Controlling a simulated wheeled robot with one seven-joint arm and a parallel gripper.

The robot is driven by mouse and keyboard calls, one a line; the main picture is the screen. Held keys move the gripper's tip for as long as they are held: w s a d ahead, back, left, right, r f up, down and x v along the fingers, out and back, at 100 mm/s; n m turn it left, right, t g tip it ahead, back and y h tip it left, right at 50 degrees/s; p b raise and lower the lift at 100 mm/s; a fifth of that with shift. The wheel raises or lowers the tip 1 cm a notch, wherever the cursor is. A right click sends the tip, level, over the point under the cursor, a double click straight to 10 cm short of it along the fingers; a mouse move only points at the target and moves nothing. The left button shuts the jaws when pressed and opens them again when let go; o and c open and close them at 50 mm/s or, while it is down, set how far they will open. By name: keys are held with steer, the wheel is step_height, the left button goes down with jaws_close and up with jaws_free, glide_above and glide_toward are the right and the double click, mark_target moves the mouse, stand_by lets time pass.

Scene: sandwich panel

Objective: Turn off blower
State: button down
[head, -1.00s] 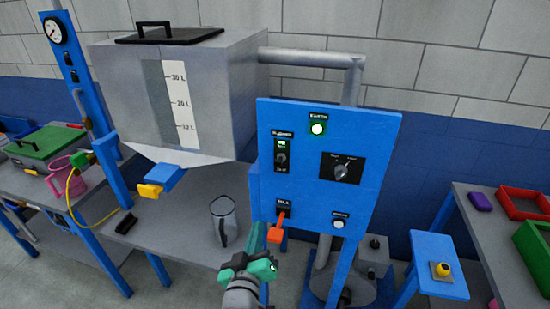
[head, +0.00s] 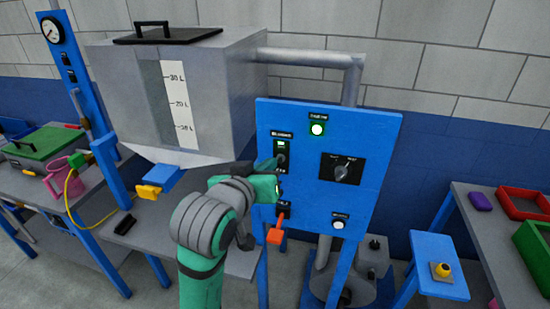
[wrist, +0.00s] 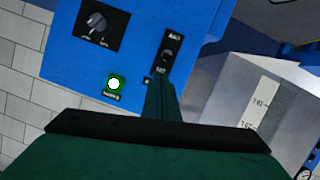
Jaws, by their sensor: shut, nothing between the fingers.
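The blower switch (head: 281,149) is a narrow black plate at the upper left of the blue control panel (head: 375,130). The switch plate also shows in the wrist view (wrist: 167,50), partly covered by my fingers. My gripper (head: 270,164) is shut and empty, with its green fingertips just left of the switch's lower part in the head view. In the wrist view the closed fingers (wrist: 160,84) overlap the plate's lower end. I cannot tell whether they touch the toggle.
A green lit lamp (head: 317,129) is at the panel's top and a rotary knob (head: 341,172) is at right. An orange-handled lever (head: 275,235) and a white button (head: 338,224) are lower down. A grey hopper (head: 220,95) stands close on the left.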

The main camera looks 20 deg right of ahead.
step_height(320, 180, up, 5)
steer(key=s+m+y, duration=0.1)
steer(key=y, duration=0.1)
glide_above(279, 162)
steer(key=s+a, duration=0.1)
step_height(279, 162, down, 3)
steer(key=f, duration=0.3)
steer(key=shift+s+a+f+m+g, duration=0.35)
steer(key=shift+a+f+m+g, duration=0.05)
stand_by(0.4)
